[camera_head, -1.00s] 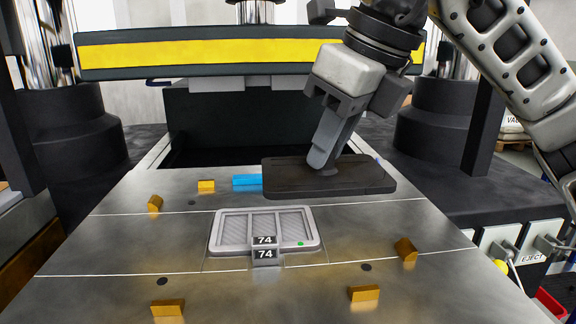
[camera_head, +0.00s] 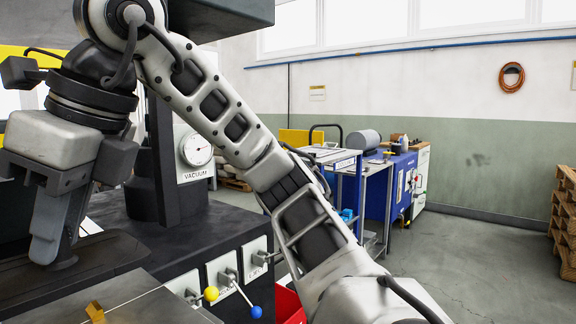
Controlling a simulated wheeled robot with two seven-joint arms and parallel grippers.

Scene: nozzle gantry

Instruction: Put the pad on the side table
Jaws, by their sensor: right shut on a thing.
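My right gripper (camera_head: 52,250) is at the left of the head view, shut on the dark flat pad (camera_head: 110,262). The pad lies roughly level at the lower left, cut off by the picture's edge. Only part of the pad shows below the fingers. A table with a light top and a label (camera_head: 330,153), which looks like the side table, stands farther back near the middle, well apart from the pad. My right arm hides part of the table's front. My left gripper is not in view.
A dark machine housing has a vacuum gauge (camera_head: 196,149) and levers with yellow (camera_head: 211,293) and blue (camera_head: 256,312) knobs. A red bin (camera_head: 288,304) sits low beside it. A blue cabinet (camera_head: 400,185) stands beyond the table. Pallets (camera_head: 565,222) stand far right; floor between is open.

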